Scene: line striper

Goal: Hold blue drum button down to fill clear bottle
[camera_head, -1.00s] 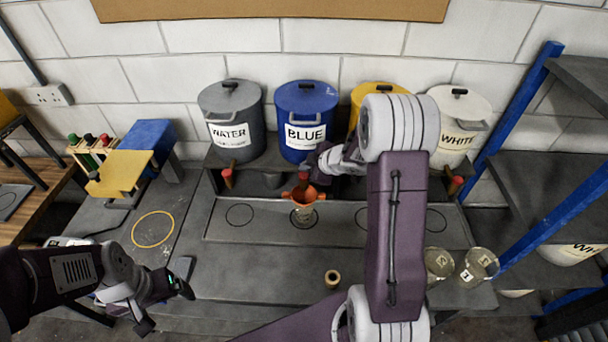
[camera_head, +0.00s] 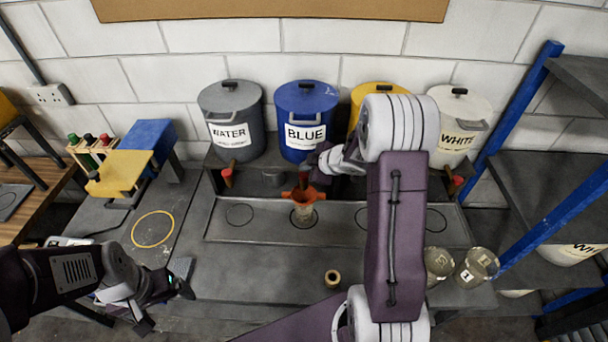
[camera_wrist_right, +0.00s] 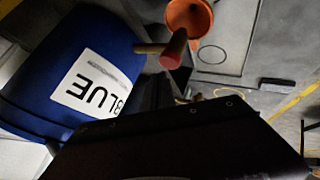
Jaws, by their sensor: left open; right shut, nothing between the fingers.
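The blue drum (camera_head: 306,122), labelled BLUE, stands on the back shelf. Its red button (camera_head: 303,179) sits low at its front; the right wrist view also shows the button (camera_wrist_right: 174,47) on a wooden-looking stem. Below it, an orange funnel (camera_head: 304,196) sits on the clear bottle (camera_head: 303,215), which stands upright in a ringed spot of the tray. My right gripper (camera_head: 312,170) is shut and empty, close beside the button; I cannot tell whether it touches. Any liquid level in the bottle is too small to tell. My left gripper (camera_head: 166,303) is open and empty over the bench at front left.
The grey WATER drum (camera_head: 231,110), a yellow drum (camera_head: 378,91) and the WHITE drum (camera_head: 459,115) flank the blue one. A small tan ring (camera_head: 332,279) lies at front centre. My right arm hides part of the tray.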

